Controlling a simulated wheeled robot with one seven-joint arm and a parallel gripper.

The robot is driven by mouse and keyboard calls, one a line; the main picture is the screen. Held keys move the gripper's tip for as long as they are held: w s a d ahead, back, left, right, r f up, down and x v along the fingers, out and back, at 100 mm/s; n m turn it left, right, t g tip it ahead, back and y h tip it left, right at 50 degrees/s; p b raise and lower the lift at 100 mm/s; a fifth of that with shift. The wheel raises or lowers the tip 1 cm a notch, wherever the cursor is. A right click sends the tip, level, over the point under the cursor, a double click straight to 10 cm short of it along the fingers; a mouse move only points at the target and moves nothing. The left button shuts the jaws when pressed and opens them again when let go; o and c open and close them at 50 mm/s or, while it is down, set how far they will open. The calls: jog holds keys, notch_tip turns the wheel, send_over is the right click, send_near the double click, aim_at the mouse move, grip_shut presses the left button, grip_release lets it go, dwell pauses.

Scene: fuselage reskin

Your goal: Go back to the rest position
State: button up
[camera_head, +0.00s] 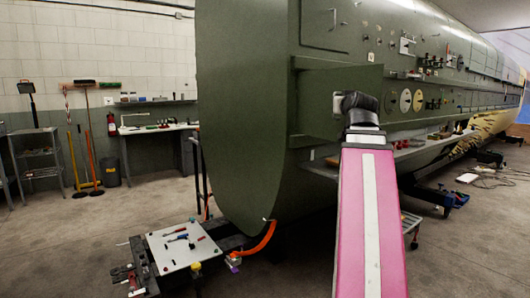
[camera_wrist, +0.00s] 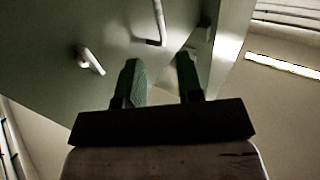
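My gripper (camera_wrist: 160,76) shows in the wrist view with its two dark green fingers spread apart. I see nothing held between them. In the head view my pink and white arm reaches up to the dark green fuselage (camera_head: 245,110), and its black wrist end is beside a flat green panel (camera_head: 345,80) that stands out from the side. The fingers are too small to make out there. In the wrist view a green surface (camera_wrist: 60,50) lies ahead, with a pale peg (camera_wrist: 92,62) and a bent pale rod (camera_wrist: 160,25) on it. I cannot tell whether the fingers touch anything.
A tool tray (camera_head: 178,246) on a cart stands low at the left front. A shelf (camera_head: 410,150) runs along the fuselage beside my arm. A workbench (camera_head: 155,128) and a metal rack (camera_head: 40,150) stand at the back left. The floor at left is open.

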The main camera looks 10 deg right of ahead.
jog(key=w+a+f+g+y, duration=0.1)
jog(key=w+a+f+g, duration=0.2)
jog(key=f, duration=0.9)
jog(key=w+a+f+n+g+y, duration=0.1)
jog(key=w+a+f+g+y, duration=0.2)
jog(key=f, duration=0.9)
jog(key=w+a+f+g, duration=0.2)
jog(key=w+a+f, duration=0.15)
jog(key=f, duration=0.75)
jog(key=s+a+f+g, duration=0.3)
jog(key=s+a+f, duration=0.1)
jog(key=f, duration=0.7)
jog(key=s+a+f+n+g, duration=0.1)
jog(key=s+a+f+g, duration=0.2)
jog(key=f, duration=0.9)
jog(key=s+a+f+g, duration=0.3)
jog(key=s+a+f, duration=0.3)
jog(key=f, duration=0.5)
jog(key=shift+s+a+f+g, duration=0.2)
jog(key=shift+a+g, duration=0.1)
jog(key=shift+a, duration=0.3)
jog(key=shift+w, duration=0.1)
